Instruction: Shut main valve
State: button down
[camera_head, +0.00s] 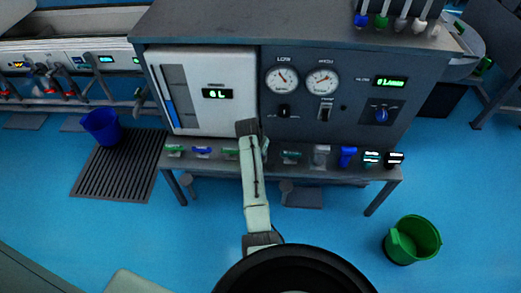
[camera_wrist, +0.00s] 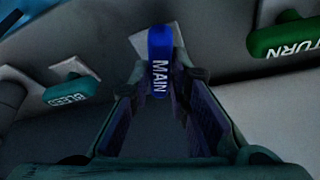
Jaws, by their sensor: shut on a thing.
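The main valve's blue handle (camera_wrist: 160,48), lettered MAIN, stands at the top middle of the wrist view, with a pale plate behind it. My gripper (camera_wrist: 165,73) has one finger on each side of this handle and is shut on it. The fingers hide part of the handle's sides. In the head view my arm reaches up to the front of the test bench, and the gripper itself cannot be made out there.
A green BLEED handle (camera_wrist: 70,91) is to the left and a green RETURN handle (camera_wrist: 285,36) to the right. The bench (camera_head: 390,172) carries a row of valves below gauges. A blue bucket (camera_head: 102,126) and a green bucket (camera_head: 414,239) stand on the floor.

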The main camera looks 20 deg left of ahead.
jog(key=m+h+b, duration=0.1)
jog(key=m, duration=0.2)
jog(key=shift+a+m, duration=0.15)
jog(key=shift+m, duration=0.25)
jog(key=m+b, duration=0.1)
jog(key=m+g+h+b, duration=0.1)
jog(key=m, duration=0.1)
jog(key=shift+w+a+f+m+h, duration=0.1)
jog(key=shift+w+f+m+h, duration=0.05)
jog(key=shift+m+h, duration=0.15)
jog(key=m+g+h+b, duration=0.1)
jog(key=m+b, duration=0.1)
jog(key=m, duration=0.1)
jog(key=shift+m, duration=0.3)
jog(key=shift+w+m+g+b, duration=0.1)
jog(key=shift+m+g+b, duration=0.5)
jog(key=shift+m+b, duration=0.8)
jog(key=c, duration=1.5)
grip_release()
